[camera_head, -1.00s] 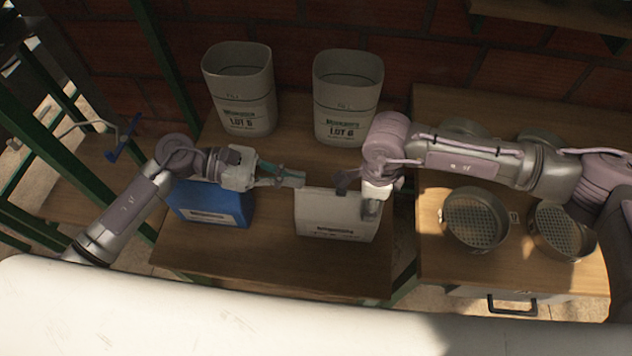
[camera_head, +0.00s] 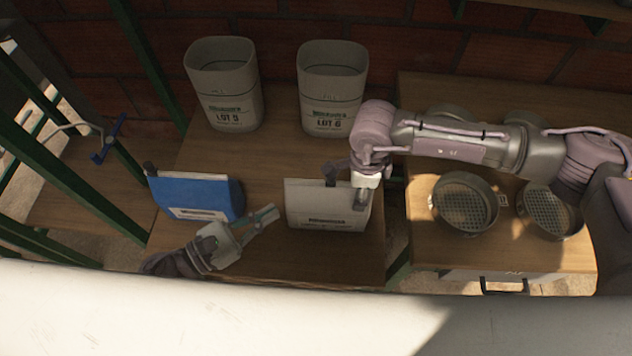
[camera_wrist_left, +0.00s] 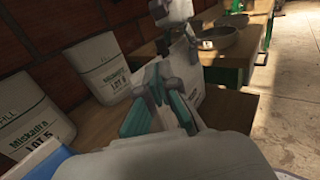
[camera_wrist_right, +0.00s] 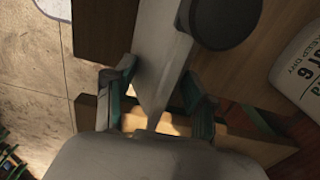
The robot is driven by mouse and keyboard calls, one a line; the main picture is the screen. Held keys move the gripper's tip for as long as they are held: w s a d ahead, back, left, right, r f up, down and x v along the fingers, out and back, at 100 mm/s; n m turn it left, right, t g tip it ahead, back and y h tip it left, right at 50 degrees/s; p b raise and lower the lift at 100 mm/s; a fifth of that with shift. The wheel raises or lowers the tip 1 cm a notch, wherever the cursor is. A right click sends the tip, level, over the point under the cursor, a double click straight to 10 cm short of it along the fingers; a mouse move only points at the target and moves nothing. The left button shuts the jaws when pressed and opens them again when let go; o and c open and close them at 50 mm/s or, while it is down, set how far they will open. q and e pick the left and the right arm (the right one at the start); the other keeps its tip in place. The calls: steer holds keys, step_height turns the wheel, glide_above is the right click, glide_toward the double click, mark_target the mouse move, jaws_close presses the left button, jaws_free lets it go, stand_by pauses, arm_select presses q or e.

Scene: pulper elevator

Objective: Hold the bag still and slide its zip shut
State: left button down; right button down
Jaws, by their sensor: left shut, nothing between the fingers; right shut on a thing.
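The pale grey bag (camera_head: 318,208) stands upright on the bench in the head view. A dark knob, perhaps the zip slider (camera_head: 330,174), sits near the middle of its top edge; the same dark round part (camera_wrist_right: 222,20) looks large in the right wrist view. My right gripper (camera_head: 361,202) is shut on the bag's right end; in the right wrist view the bag's edge (camera_wrist_right: 158,55) runs between the fingers (camera_wrist_right: 155,88). My left gripper (camera_head: 272,213) is shut and empty, left of the bag and apart from it. Whether the zip is closed cannot be seen.
A blue bag (camera_head: 195,193) with a dark knob at its left end stands on the left of the bench (camera_head: 280,255). Two grey bins (camera_head: 225,90) (camera_head: 333,95) stand behind. Round sieves (camera_head: 464,205) (camera_head: 550,210) lie on the right bench.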

mark_target(327, 179)
arm_select(q)
steer(key=x, duration=1.1)
steer(key=shift+w+d+f, duration=0.1)
steer(key=shift+w+d, duration=0.05)
steer(key=shift+d, duration=0.1)
arm_select(e)
steer(key=shift+s+f, duration=0.15)
arm_select(q)
steer(key=d, duration=0.4)
steer(key=shift+a, duration=0.1)
steer(key=v, duration=1.4)
